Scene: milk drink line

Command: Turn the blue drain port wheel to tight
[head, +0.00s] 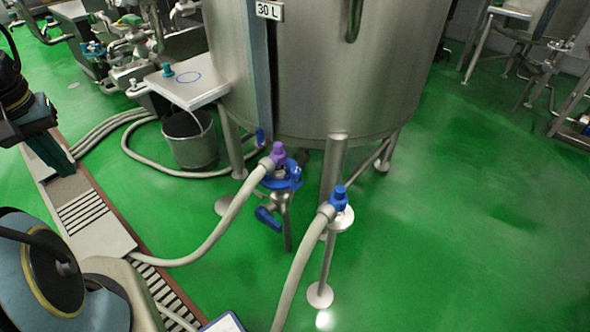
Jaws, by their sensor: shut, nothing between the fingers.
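The blue drain port wheel (292,181) sits under the steel tank, on top of a vertical metal pipe fitting. A purple hose coupling (278,154) stands at the wheel and hides part of it. A blue lever handle (268,218) sticks out to the left below the wheel. How tight the wheel is cannot be told from this view. My gripper (66,168) is at the left edge, dark, pointing down, shut and empty. It is well to the left of the wheel and touches nothing that I can see.
The steel tank (340,70) stands on legs above the wheel. A second hose with a blue coupling (338,198) sits on a stand to the right. Pale hoses cross the green floor; the right floor is clear.

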